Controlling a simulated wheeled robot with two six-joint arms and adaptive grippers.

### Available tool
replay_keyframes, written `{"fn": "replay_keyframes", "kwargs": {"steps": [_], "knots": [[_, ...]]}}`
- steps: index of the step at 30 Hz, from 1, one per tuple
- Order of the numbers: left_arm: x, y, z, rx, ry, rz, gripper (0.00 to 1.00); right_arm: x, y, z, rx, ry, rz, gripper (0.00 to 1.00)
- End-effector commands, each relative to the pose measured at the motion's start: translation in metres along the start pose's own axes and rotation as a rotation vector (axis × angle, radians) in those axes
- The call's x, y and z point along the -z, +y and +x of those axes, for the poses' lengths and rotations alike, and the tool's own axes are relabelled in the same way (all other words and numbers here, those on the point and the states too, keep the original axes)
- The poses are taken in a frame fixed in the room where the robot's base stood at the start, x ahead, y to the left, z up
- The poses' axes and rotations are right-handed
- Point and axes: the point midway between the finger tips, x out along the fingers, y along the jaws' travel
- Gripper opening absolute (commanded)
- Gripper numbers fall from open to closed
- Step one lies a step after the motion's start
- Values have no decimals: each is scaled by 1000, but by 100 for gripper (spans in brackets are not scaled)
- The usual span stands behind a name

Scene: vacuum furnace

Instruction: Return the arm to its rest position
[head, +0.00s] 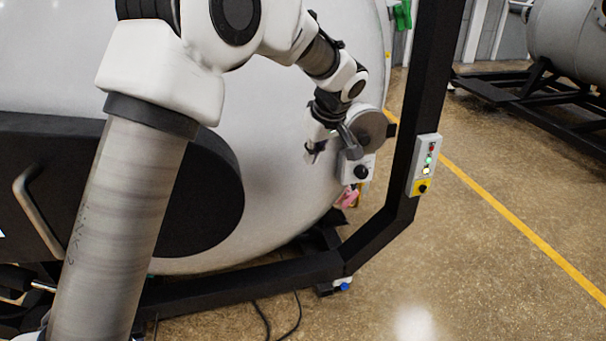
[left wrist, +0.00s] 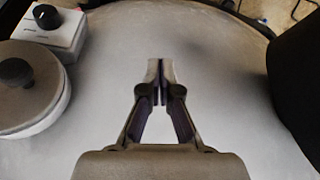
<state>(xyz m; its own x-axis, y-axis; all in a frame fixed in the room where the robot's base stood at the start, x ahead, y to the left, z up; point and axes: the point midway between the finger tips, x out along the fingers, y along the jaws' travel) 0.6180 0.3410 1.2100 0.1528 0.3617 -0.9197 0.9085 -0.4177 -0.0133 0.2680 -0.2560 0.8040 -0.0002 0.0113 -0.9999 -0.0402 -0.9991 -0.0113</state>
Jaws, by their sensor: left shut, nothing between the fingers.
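My left arm comes in from the left in the head view and reaches across the front of a large pale rounded vessel (head: 275,170). My left gripper (head: 352,150) is at the far end of the arm, beside a grey round disc (head: 372,130) and a small white box with a black knob (head: 358,171). In the left wrist view the fingers (left wrist: 160,70) are shut and empty, with the pale vessel surface (left wrist: 225,75) behind them. The disc (left wrist: 30,90) and the knob box (left wrist: 50,25) are at the left there, apart from the fingers. My right gripper is not in view.
A black frame post (head: 415,110) with a control box (head: 424,165) stands right of the gripper. Its lower beam (head: 250,278) runs along the floor. A yellow line (head: 520,230) crosses open floor at the right. Another vessel (head: 570,40) stands behind.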

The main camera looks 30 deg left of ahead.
Motion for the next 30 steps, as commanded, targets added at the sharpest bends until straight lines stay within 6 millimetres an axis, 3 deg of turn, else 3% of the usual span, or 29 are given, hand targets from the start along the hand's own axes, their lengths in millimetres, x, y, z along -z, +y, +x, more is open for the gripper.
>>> {"fn": "replay_keyframes", "kwargs": {"steps": [6,11,13,17,20,24,27,30], "knots": [[-1,-1,-20,2,-2,0,0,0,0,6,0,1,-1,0],[-1,-1,-19,6,-3,1,0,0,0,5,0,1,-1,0],[-7,-1,-7,24,-12,9,0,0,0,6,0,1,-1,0],[-37,-7,57,127,-64,52,0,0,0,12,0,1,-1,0],[-83,-38,123,268,-145,109,0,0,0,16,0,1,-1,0],[-165,-94,207,402,-291,191,0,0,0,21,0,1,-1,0],[-228,-143,255,438,-415,277,0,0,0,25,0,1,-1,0],[-293,-198,290,429,-545,374,0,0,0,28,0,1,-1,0]]}}
